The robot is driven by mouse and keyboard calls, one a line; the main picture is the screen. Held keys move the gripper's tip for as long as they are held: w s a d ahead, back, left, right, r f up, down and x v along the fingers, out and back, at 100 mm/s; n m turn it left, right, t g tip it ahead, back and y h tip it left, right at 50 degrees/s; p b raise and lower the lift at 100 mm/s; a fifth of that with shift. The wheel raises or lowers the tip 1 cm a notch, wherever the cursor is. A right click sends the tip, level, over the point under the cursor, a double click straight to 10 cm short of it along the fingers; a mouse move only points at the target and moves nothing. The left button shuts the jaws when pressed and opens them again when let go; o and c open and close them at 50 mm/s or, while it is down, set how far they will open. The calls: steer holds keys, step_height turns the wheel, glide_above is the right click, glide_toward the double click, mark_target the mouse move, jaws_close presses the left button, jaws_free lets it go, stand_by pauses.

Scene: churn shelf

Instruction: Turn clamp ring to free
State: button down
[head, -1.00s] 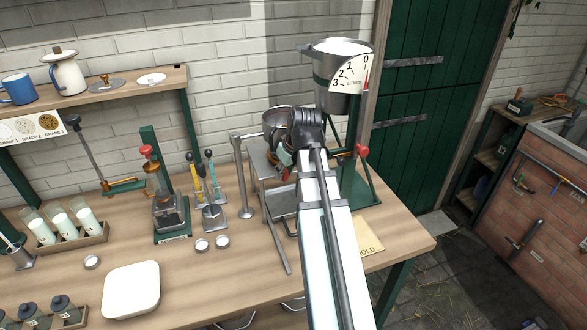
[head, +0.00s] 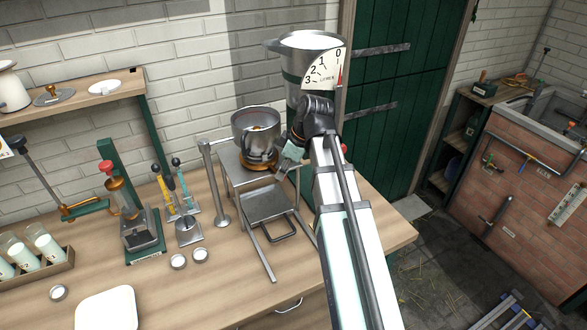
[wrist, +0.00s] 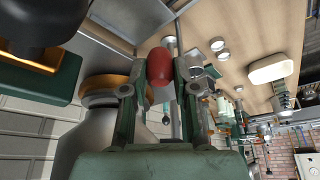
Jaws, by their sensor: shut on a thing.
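A steel pot (head: 256,128) stands on a small metal stand, with the copper-coloured clamp ring (head: 258,163) around its foot. My gripper (head: 292,152) is just right of the ring, partly hidden by my arm in the head view. In the wrist view, my gripper (wrist: 160,85) is shut on a red knob (wrist: 160,67), which sits between the green fingers. The orange clamp ring (wrist: 103,85) and the pot's grey side (wrist: 95,140) are close to the left of the fingers. The link between knob and ring is mostly hidden.
A measuring tank (head: 310,70) on a green post stands right behind my arm. A metal tray (head: 268,205) is in front of the stand, with a slim post (head: 215,185) left of it. A press (head: 130,215) and small tools stand further left.

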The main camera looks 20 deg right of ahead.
stand_by(0.3)
steer(key=c, duration=0.9)
jaws_free()
steer(key=v, duration=1.2)
steer(key=shift+w, duration=0.1)
